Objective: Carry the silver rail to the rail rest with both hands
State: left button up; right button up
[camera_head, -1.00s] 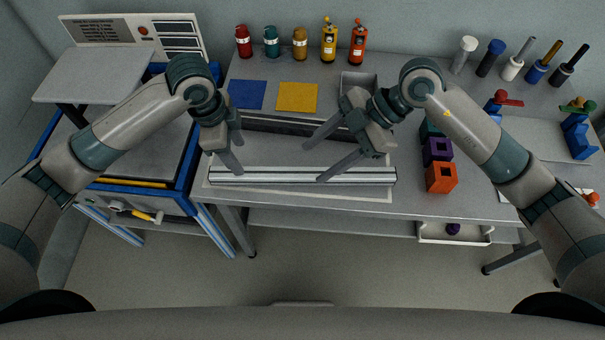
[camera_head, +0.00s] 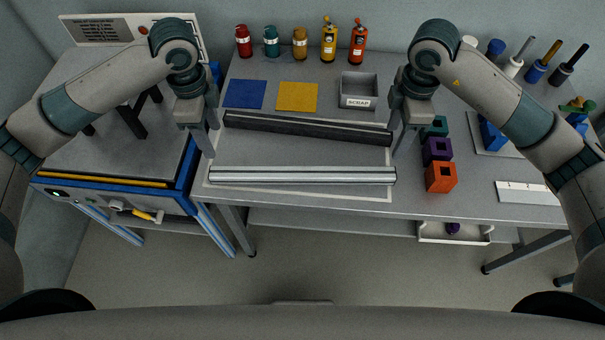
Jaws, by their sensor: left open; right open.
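The silver rail (camera_head: 302,175) lies lengthwise across the front of the workbench, inside a white outline. My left gripper (camera_head: 212,142) is open and empty, fingers pointing down, above and behind the silver rail's left end, near the left end of a dark rail (camera_head: 300,128). My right gripper (camera_head: 394,142) is open and empty, fingers down, near the dark rail's right end and behind the silver rail's right end. Neither gripper appears to touch the silver rail. I cannot tell for certain which thing is the rail rest; black supports (camera_head: 132,121) stand on the blue-framed machine at left.
Orange (camera_head: 440,178), purple and teal blocks stand just right of my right gripper. A scrap bin (camera_head: 358,90), blue and yellow squares (camera_head: 297,97) and several bottles are farther back. The blue-framed machine (camera_head: 115,188) adjoins the bench at left. Floor in front is clear.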

aim_at(226, 171)
pick_arm(q)
notch_tip(226, 171, down, 17)
jog(key=shift+f, duration=0.1)
pick_arm(e)
notch_tip(226, 171, down, 17)
jog(key=shift+f, duration=0.1)
pick_arm(q)
jog(key=shift+c, duration=0.7)
pick_arm(e)
jog(key=shift+c, duration=0.7)
pick_arm(q)
grip_shut()
pick_arm(e)
grip_shut()
